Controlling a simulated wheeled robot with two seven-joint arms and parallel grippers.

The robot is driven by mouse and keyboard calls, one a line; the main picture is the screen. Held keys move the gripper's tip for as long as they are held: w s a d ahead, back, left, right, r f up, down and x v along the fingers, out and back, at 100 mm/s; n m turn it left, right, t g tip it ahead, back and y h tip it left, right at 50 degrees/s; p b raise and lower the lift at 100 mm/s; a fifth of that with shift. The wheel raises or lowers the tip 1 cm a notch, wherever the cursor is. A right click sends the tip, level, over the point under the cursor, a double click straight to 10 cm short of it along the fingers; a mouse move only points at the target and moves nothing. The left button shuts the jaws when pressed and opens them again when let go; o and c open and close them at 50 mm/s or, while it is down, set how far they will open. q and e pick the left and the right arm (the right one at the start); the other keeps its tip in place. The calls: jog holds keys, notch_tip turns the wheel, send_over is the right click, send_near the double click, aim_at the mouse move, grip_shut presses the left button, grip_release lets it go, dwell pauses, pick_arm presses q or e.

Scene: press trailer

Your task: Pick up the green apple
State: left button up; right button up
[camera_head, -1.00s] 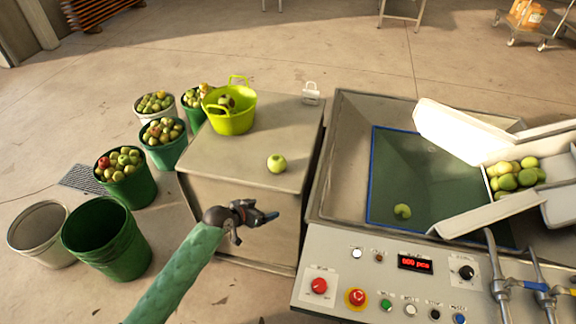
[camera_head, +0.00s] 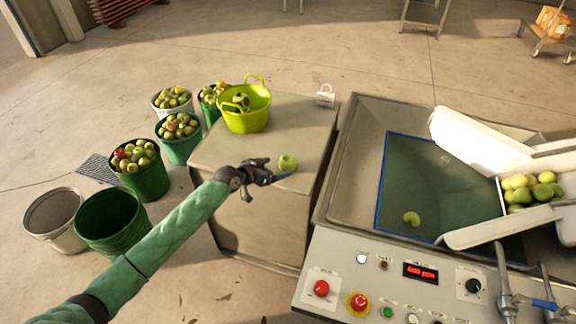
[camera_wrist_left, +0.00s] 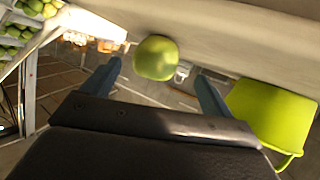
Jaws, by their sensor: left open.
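The green apple (camera_head: 288,162) sits on the top of the grey cabinet (camera_head: 312,118), near its right front part. My left gripper (camera_head: 274,173) is beside the apple, just to its left and front, with its jaws open. In the left wrist view the apple (camera_wrist_left: 156,58) shows ahead of the two spread blue fingertips (camera_wrist_left: 160,75), in the gap between them and nearer the left finger. I cannot tell whether a finger touches it. My right gripper is not in view.
A lime-green tub (camera_head: 243,118) with fruit in it and a white mug (camera_head: 325,96) stand on the cabinet. Buckets of apples (camera_head: 140,172) stand on the floor to the left. A sink-like basin (camera_head: 400,180) and control panel (camera_head: 400,285) lie to the right.

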aim_at(288, 164)
pick_arm(q)
jog(key=shift+x, duration=1.1)
jog(key=shift+d, duration=0.35)
jog(key=b+x, duration=0.1)
jog(key=x, duration=0.3)
jog(key=shift+d+f, duration=0.1)
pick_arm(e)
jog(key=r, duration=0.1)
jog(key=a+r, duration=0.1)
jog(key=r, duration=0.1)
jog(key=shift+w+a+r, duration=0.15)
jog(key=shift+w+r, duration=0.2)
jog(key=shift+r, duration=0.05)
pick_arm(q)
jog(key=c, duration=1.2)
jog(key=shift+o, duration=0.2)
